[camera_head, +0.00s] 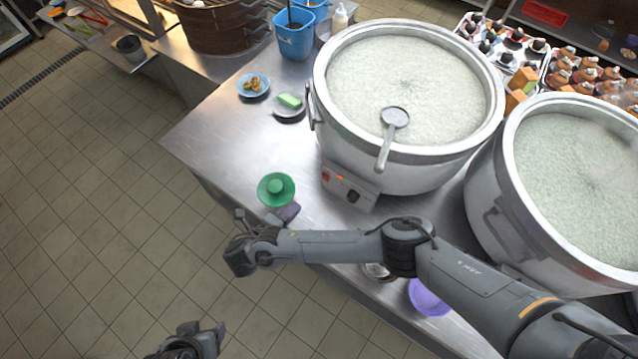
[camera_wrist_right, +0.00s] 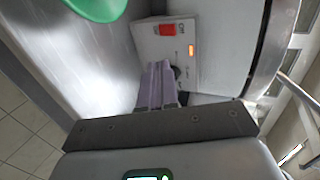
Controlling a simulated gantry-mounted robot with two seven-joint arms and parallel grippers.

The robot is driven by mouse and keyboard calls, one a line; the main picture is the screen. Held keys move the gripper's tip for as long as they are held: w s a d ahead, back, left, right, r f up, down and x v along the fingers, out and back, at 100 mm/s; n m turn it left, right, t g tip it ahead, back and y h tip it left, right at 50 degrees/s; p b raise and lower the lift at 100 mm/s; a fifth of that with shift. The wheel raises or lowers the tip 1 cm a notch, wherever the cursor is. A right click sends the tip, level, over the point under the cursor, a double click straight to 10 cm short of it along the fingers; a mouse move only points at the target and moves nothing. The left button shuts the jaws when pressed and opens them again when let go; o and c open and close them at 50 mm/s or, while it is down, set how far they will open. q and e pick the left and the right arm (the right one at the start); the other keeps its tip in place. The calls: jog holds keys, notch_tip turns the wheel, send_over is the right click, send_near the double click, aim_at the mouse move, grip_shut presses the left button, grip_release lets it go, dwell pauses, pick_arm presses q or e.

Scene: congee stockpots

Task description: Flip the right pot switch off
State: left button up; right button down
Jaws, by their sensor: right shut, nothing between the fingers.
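Two large pots of congee stand on the steel counter. The right pot (camera_head: 492,215) is at the right edge of the head view; no switch shows on it, and my right arm covers some of its lower front. The left pot (camera_head: 321,95) has a front control box (camera_head: 349,186) with a red switch (camera_head: 326,175) and a lit orange lamp. In the right wrist view, the red switch (camera_wrist_right: 167,30) and orange lamp (camera_wrist_right: 191,50) show beyond my fingers. My right gripper (camera_head: 289,212) is shut and empty, left of that box. My left gripper (camera_head: 208,335) is low over the floor, partly cut off.
A green bowl (camera_head: 276,189) stands at the counter edge, close to my right fingertips. A purple bowl (camera_head: 430,298) is near the front edge by my right arm. A ladle (camera_head: 386,150) lies on the left pot. Blue bucket (camera_head: 295,42) and small plates stand behind.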

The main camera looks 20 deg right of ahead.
jog(key=shift+f, duration=0.1)
dwell(0.3)
jog(key=b, duration=0.2)
send_near(325, 177)
jog(key=x, duration=0.5)
jog(key=shift+s+a+f, duration=0.1)
jog(key=shift+s+f, duration=0.1)
jog(key=shift+f, duration=0.05)
jog(key=shift+w+d, duration=0.35)
jog(key=shift+d, duration=0.15)
jog(key=shift+w+d, duration=0.1)
jog(key=shift+d, duration=0.1)
